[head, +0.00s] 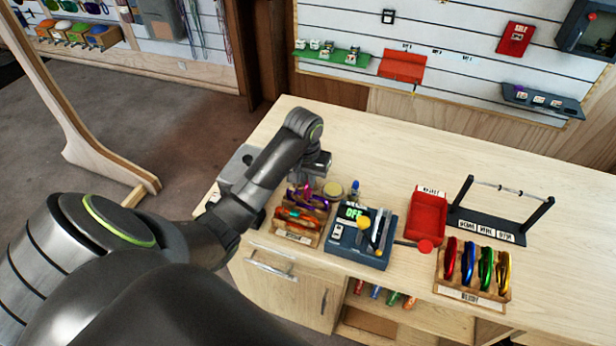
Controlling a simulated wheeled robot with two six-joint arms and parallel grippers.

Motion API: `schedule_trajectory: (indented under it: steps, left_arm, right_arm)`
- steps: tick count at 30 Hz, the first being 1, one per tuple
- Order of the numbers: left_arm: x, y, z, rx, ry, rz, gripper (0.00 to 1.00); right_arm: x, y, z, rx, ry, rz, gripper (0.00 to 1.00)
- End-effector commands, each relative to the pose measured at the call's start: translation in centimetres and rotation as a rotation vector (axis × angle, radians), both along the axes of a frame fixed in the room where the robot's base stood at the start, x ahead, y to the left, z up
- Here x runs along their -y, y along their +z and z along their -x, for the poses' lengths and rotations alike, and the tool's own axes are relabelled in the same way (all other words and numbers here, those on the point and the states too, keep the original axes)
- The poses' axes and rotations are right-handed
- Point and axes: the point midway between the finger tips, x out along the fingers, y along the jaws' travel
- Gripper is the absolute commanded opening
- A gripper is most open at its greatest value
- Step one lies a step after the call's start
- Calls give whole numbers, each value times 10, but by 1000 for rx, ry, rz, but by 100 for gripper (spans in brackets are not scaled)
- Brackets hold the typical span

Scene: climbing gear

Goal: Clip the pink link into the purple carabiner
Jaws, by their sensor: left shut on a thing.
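My left gripper (314,178) reaches over the workbench from the left and points down above a small wooden rack. It is shut on a small pink thing, which looks like the pink link (306,190). The purple carabiner (318,203) is at the back of the rack, just below the gripper. The pink link and the purple carabiner are close together in the picture; I cannot tell whether they touch or are linked. My own arm and gripper hide part of this area. My right gripper is not in view.
The wooden rack (296,238) also holds orange carabiners. Right of it are a dark blue case (345,256) with a display and tools, a red tray (427,216), a black bar stand (490,226) and a rack of coloured carabiners (470,294). The bench's back is clear.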

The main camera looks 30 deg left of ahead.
Motion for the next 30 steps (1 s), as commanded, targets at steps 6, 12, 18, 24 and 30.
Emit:
schedule_trajectory:
  steps: [6,12,18,24,30]
  left_arm:
    - [0,-2,1,-4,1,0,0]
    - [0,-6,1,-5,1,1,0]
    - [1,-10,0,-4,1,0,0]
    - [1,-10,0,-4,1,0,0]
    - [2,-10,0,-4,1,0,0]
  right_arm:
    - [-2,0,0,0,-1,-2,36]
    - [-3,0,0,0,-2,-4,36]
    - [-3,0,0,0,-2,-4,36]
    - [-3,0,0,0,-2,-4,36]
    - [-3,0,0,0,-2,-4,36]
